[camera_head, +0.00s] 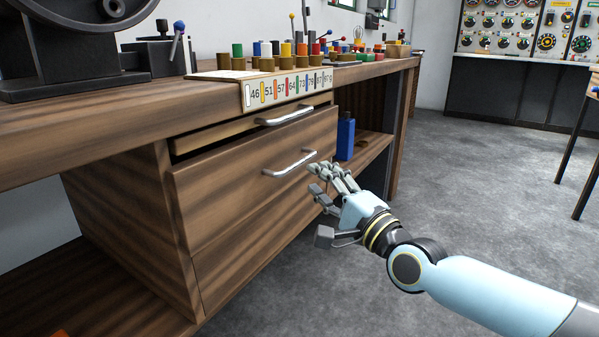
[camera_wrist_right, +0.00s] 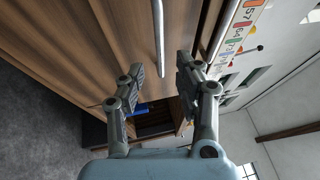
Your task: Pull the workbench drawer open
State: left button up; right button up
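The workbench drawer (camera_head: 250,185) has a brown wood front below the bench top. A dark gap and a pale wood strip show above its top edge, so the front seems to stand out a little. A silver bar handle (camera_head: 290,163) is on this front, and a second silver handle (camera_head: 286,115) shows above it. My right gripper (camera_head: 322,195) is open and empty, just right of the lower handle. In the right wrist view a handle (camera_wrist_right: 158,35) runs between and beyond the open fingers (camera_wrist_right: 160,68); contact cannot be told. My left gripper is out of view.
The bench top (camera_head: 110,115) carries a dark machine at left and several coloured parts behind a numbered strip (camera_head: 290,88). A blue bottle (camera_head: 346,136) stands on the shelf right of the drawer. The grey floor (camera_head: 470,200) in front is clear.

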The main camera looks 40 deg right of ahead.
aim_at(301, 164)
jog(key=w, duration=0.3)
jog(key=w+r+b, duration=0.1)
jog(key=w, duration=0.3)
jog(key=shift+w+d+r, duration=0.1)
jog(key=shift+w+r, duration=0.1)
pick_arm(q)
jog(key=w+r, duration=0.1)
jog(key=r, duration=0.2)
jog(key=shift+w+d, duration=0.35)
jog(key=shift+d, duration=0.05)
pick_arm(e)
grip_shut()
jog(key=shift+f, duration=0.1)
